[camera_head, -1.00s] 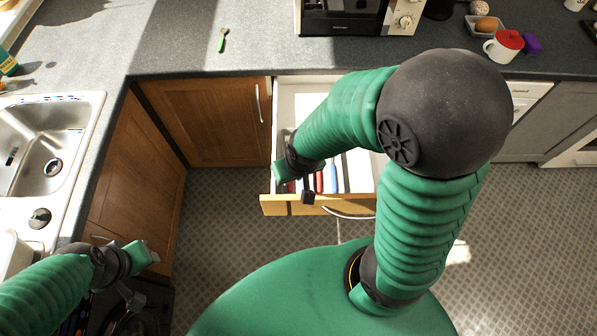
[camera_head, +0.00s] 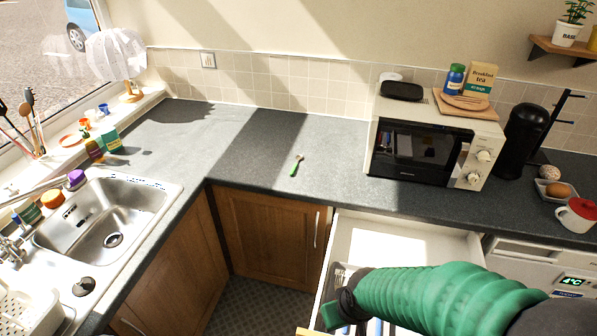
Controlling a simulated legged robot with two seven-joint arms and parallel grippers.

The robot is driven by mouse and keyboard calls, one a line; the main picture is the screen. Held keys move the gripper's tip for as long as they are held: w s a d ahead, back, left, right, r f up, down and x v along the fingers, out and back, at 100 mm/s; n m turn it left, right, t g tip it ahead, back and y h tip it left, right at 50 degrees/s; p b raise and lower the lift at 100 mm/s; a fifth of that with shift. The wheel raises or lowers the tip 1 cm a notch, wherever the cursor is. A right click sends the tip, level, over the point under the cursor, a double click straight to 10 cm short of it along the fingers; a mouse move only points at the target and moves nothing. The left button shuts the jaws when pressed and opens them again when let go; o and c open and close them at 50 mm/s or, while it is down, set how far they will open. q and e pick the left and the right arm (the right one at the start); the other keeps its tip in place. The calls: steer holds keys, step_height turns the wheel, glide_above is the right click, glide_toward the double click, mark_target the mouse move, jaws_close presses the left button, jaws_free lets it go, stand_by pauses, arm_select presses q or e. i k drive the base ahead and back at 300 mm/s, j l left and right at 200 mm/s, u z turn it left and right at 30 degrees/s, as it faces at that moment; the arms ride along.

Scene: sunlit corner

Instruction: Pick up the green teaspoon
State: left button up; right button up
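The green teaspoon (camera_head: 295,168) lies on the grey worktop near the back corner, left of the microwave. Its green handle points toward the front edge and its bowl end points toward the tiled wall. My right gripper (camera_head: 330,314) is low in the picture at the open drawer, well below and in front of the spoon. Its fingers are partly hidden and cut by the frame, so I cannot tell if they are apart. My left gripper is out of view.
The drawer (camera_head: 372,243) stands open under the worktop. The microwave (camera_head: 420,150) is right of the spoon, and a sink (camera_head: 105,226) is at left. The worktop around the spoon is clear. A red-topped mug (camera_head: 577,216) stands at far right.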

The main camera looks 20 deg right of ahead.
mark_target(300, 158)
steer(key=i+j+u, duration=0.1)
steer(key=i, duration=0.25)
steer(key=i+j+u, duration=0.1)
steer(key=i+j, duration=0.2)
steer(key=i+j+u, duration=0.1)
steer(key=i, duration=0.35)
